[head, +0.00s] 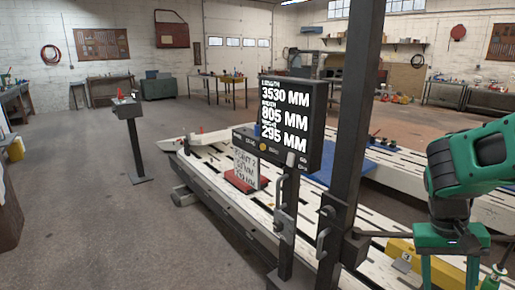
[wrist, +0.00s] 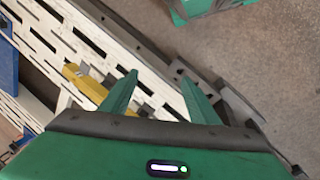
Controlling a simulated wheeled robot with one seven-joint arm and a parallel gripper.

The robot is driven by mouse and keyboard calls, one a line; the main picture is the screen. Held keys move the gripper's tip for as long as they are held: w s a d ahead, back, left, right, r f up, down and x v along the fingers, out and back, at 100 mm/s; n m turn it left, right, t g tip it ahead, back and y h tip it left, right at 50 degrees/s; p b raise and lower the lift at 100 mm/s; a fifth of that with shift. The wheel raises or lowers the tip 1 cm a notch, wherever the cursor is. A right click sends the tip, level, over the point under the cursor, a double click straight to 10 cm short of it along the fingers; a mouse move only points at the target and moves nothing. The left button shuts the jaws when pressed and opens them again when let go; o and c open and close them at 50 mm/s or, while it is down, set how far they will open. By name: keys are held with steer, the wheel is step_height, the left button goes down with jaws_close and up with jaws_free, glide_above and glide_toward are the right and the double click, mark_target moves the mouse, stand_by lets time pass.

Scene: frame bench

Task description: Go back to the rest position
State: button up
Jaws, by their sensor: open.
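My gripper (head: 447,272) is at the lower right of the head view, green, with its two fingers pointing down and apart. It also shows in the wrist view (wrist: 160,80), where the fingers are spread with nothing between them. In the head view it is to the right of the dark post (head: 350,130). A thin dark rod (head: 395,234) runs from the post's side toward my gripper; I cannot tell whether they touch. The wrist view looks down on the pale slotted bench (wrist: 60,40) and the floor.
The slotted frame bench (head: 215,185) carries a red block with a sign (head: 245,168). A black measurement display (head: 290,122) hangs beside the post. A pedestal (head: 133,140) stands left; the left floor is open.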

steer(key=s+a+r+m+t+y, duration=0.1)
steer(key=s+a+r+y, duration=0.1)
steer(key=s, duration=0.7)
steer(key=shift+s+r+t+y, duration=0.35)
steer(key=shift+r+y, duration=0.15)
steer(key=shift+r, duration=0.1)
steer(key=shift+a, duration=0.1)
